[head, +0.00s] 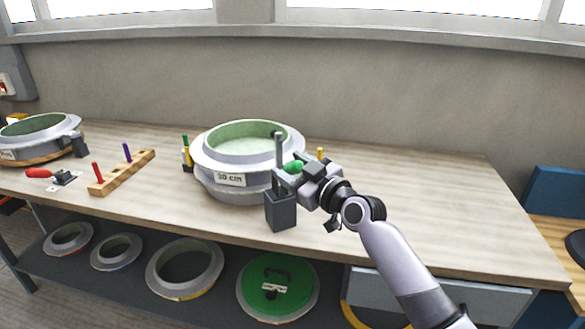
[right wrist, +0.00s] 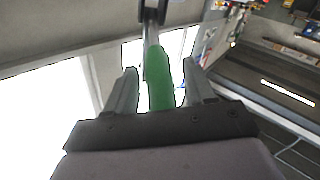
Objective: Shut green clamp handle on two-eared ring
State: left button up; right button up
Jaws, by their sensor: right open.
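The round mould (head: 231,180) labelled "30 cm" stands mid-table, with a pale green inside and a wide grey flange. A dark grey clamp block (head: 281,212) stands at its front right, with a grey bar rising from it. The green clamp handle (head: 293,167) lies beside that bar, at my right gripper (head: 286,175). In the right wrist view the green handle (right wrist: 160,85) lies between the two fingers of my right gripper (right wrist: 160,72), which are open with gaps on both sides. My left gripper is not in view.
Green and yellow upright pieces (head: 186,155) stand at the mould's left; a yellow one (head: 320,153) is behind my right gripper. A wooden peg rack (head: 125,172), a red-handled clamp (head: 40,173) and another mould (head: 40,137) are left. The table's right side is clear.

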jog(key=shift+c, duration=0.4)
grip_shut()
jog(key=shift+r+p, duration=0.25)
jog(key=shift+p, duration=0.25)
jog(key=r+g+p, duration=0.1)
jog(key=p, duration=0.1)
jog(key=w+r+g+h+p, duration=0.1)
jog(key=p, duration=0.2)
jog(key=shift+w+a+m, duration=0.15)
jog(key=shift+a+m, duration=0.15)
jog(key=shift+w+a+f+g+h, duration=0.1)
jog(key=shift+w+g+h, duration=0.35)
jog(key=shift+g, duration=0.35)
jog(key=shift+o, duration=0.4)
grip_release()
